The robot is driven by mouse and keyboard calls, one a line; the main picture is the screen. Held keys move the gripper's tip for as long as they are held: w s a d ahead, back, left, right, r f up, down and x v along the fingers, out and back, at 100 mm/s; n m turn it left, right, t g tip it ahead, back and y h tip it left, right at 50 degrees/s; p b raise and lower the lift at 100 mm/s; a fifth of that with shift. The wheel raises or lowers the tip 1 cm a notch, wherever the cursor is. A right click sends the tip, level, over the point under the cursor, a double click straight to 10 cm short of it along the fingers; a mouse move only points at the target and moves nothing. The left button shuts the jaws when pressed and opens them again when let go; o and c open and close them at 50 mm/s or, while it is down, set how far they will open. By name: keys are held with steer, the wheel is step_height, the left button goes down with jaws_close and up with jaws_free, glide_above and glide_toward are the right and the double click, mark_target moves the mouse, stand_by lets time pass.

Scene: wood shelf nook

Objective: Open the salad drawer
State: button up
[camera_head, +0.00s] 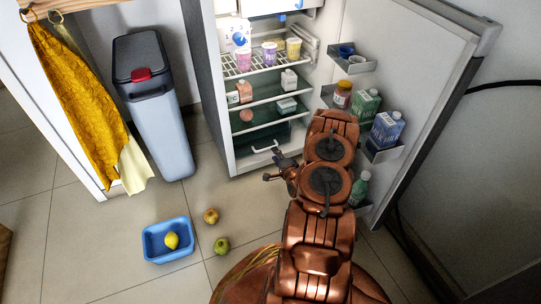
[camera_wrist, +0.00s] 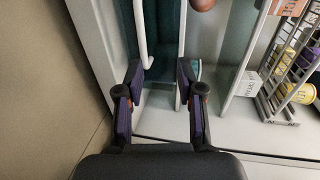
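The salad drawer (camera_head: 277,136) is a dark green see-through bin at the bottom of the open fridge. It looks shut. Its white bar handle (camera_head: 265,149) runs along the front. My gripper (camera_head: 281,166) is in front of the drawer, just right of and below the handle in the head view. In the wrist view my gripper (camera_wrist: 160,76) is open with nothing between its fingers. The handle (camera_wrist: 141,32) lies ahead of the fingertips, nearer the left finger, its near end close to the gap. Whether a finger touches it I cannot tell.
The fridge door (camera_head: 408,70) stands wide open at right, its racks holding cartons and bottles. Shelves above the drawer hold cups and cartons. A blue tub (camera_head: 150,247) with a lemon and two loose fruits lie on the floor. A grey bin (camera_head: 160,125) stands left.

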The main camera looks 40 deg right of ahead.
step_height(320, 180, down, 3)
steer(key=b, duration=0.5)
glide_toward(263, 146)
steer(key=shift+x, duration=2.25)
steer(key=shift+r, duration=0.15)
steer(key=shift+c, duration=0.4)
jaws_close()
steer(key=shift+a, duration=0.1)
